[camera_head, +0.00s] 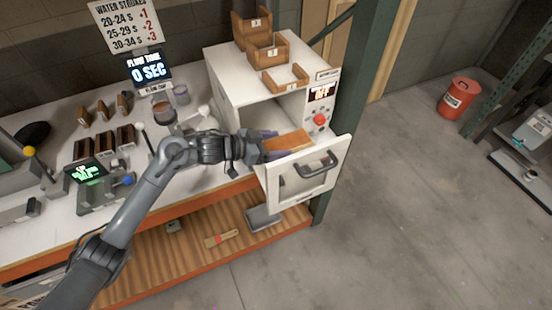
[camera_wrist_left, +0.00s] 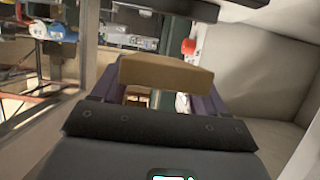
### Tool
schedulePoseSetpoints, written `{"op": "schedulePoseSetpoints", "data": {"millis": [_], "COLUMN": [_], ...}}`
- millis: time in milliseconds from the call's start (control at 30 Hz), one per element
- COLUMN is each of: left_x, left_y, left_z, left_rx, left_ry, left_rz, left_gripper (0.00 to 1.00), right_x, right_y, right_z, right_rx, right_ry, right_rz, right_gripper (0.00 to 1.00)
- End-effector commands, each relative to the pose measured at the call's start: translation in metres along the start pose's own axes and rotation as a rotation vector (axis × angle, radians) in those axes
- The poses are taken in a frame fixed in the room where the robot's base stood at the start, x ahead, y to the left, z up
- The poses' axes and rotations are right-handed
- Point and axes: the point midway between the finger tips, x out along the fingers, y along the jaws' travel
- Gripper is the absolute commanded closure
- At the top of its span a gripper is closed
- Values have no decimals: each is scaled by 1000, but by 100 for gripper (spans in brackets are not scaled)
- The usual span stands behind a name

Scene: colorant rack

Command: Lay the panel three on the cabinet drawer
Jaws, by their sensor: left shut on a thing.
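My left gripper (camera_head: 268,145) reaches in from the left and is shut on a flat orange-brown panel (camera_head: 289,142). The panel also shows in the left wrist view (camera_wrist_left: 165,74), between the purple fingers. I cannot read a number on it. The cabinet (camera_head: 230,75) is white, and its drawer (camera_head: 272,187) is pulled out, with a dark handle and a window in its front. The panel is over the drawer opening, behind the drawer front. Whether it touches the drawer floor is hidden. My right gripper is not in view.
Wooden bins (camera_head: 268,50) stand on the cabinet top. A red button (camera_head: 320,119) and an "OFF" display (camera_head: 321,92) are on the cabinet's right side. Several dark brown panels (camera_head: 103,145) stand on the bench at left. A green post (camera_head: 357,90) rises right of the cabinet.

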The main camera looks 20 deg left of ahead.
Motion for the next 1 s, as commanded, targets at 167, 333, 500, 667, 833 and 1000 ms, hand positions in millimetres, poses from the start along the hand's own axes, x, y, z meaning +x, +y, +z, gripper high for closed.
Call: {"op": "schedulePoseSetpoints", "data": {"millis": [167, 333, 500, 667, 833, 1000], "left_x": [5, 13, 21, 22, 22, 23], "left_y": [0, 0, 0, 0, 0, 0], "left_z": [11, 30, 50, 52, 53, 56], "left_rx": [-1, -3, -1, 1, 1, 0], "left_ry": [1, -1, 0, 2, 1, 1], "left_rz": [-1, 1, 0, -1, -1, -1], "left_gripper": [60, 60, 60, 60, 60, 24], "right_x": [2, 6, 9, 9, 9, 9], "right_y": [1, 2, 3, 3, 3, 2], "right_z": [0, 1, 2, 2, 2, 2], "right_rx": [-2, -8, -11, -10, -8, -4], "right_ry": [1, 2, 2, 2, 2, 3], "right_rz": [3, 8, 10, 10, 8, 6], "right_gripper": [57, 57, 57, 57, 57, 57]}}
